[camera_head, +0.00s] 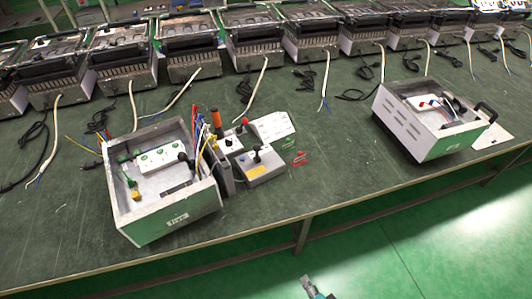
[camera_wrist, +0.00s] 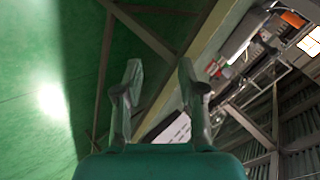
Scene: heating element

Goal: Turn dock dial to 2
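No dial marked with a 2 can be made out, so I cannot tell which part is the dock dial. The likeliest place is a pair of small grey control boxes with knobs, the nearer one (camera_head: 262,172) having a black knob (camera_head: 257,149) and yellow label, and the farther one (camera_head: 229,143) a red knob. My gripper (camera_head: 309,284) is at the bottom of the head view, over the green floor, in front of the bench and well away from the boxes. In the wrist view my gripper (camera_wrist: 160,72) has its fingers apart with nothing between them.
An open metal case (camera_head: 190,222) with a white socket block (camera_head: 158,158) stands left of the boxes. Another case (camera_head: 407,128) stands right. Several machines line the back of the dark green bench (camera_head: 345,165).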

